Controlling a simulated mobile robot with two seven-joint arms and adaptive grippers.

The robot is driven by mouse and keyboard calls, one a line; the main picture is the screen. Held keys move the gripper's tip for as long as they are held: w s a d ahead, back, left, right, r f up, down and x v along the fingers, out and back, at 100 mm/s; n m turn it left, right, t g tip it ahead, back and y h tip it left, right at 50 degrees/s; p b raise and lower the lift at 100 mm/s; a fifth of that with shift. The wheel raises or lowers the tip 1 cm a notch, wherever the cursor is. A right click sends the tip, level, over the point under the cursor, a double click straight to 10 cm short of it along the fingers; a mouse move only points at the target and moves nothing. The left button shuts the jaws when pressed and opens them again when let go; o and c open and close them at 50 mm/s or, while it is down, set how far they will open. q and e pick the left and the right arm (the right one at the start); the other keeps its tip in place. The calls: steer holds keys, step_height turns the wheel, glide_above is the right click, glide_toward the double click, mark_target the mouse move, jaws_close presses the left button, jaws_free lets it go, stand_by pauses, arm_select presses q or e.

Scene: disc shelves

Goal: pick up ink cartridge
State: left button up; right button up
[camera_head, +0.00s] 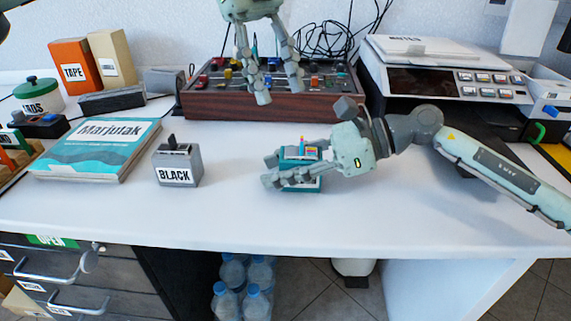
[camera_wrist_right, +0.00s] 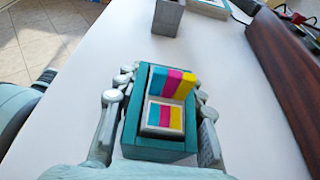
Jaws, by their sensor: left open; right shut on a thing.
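The ink cartridge (camera_head: 300,154) is a small teal block with cyan, magenta and yellow stripes on its top. It is on or just above the white table, right of the middle; I cannot tell if it touches the table. My right gripper (camera_head: 272,171) is shut on it, with fingers along both sides. In the right wrist view the striped teal cartridge (camera_wrist_right: 161,149) sits between the fingers of the gripper (camera_wrist_right: 160,108). My left gripper (camera_head: 276,92) is open and empty, above the front of the wooden control panel.
A Marjulak book (camera_head: 97,148) lies farther left. The table's front middle is clear.

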mark_target(302, 140)
arm_select(q)
steer(key=s+d+r+m+t+y, duration=0.2)
steer(key=m, duration=1.1)
steer(key=s+d+r+m+t+y, duration=0.1)
steer(key=s+r+m+t+y, duration=0.15)
steer(key=m, duration=1.05)
steer(key=shift+m+g+h, duration=0.25)
steer(key=shift+m, duration=0.05)
steer(key=f, duration=0.6)
steer(key=shift+w+d+f, duration=0.15)
steer(key=shift+w+f, duration=0.05)
steer(key=shift+w, duration=0.05)
steer(key=shift+d+f, duration=0.2)
steer(key=shift+f, duration=1.15)
steer(key=shift+d+f, duration=0.15)
steer(key=shift+f, duration=1.2)
arm_select(e)
steer(key=shift+c, duration=0.2)
